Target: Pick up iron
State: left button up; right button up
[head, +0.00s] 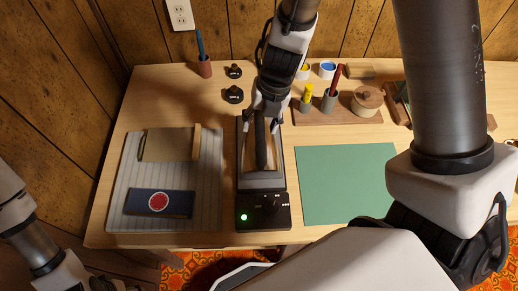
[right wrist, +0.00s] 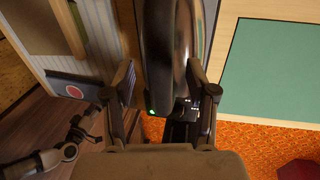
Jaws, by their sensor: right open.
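The iron (head: 261,150), with a dark handle and a shiny body, sits on a dark stand (head: 262,183) near the middle of the table. My right gripper (head: 264,118) is directly over the iron, pointing down. In the right wrist view its open fingers (right wrist: 163,95) stand on either side of the dark iron handle (right wrist: 180,50), which fills the space between them. I cannot tell whether either finger touches it. My left arm is at the lower left, away from the table top; its gripper (right wrist: 62,145) shows small and dark in the right wrist view, its jaws unclear.
The stand's front has a black control box (head: 263,212) with a green light. A striped pad (head: 208,165) with a clipboard-like item and a dark blue booklet (head: 160,203) lies left. A green mat (head: 348,180) lies right. Cups and a wooden pot (head: 367,100) stand behind.

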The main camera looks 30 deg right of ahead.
jog(key=shift+w+a+f, duration=0.1)
jog(key=shift+w+f, duration=0.05)
jog(key=shift+f, duration=0.6)
jog(key=shift+r, duration=0.1)
jog(key=shift+f, duration=0.25)
grip_shut()
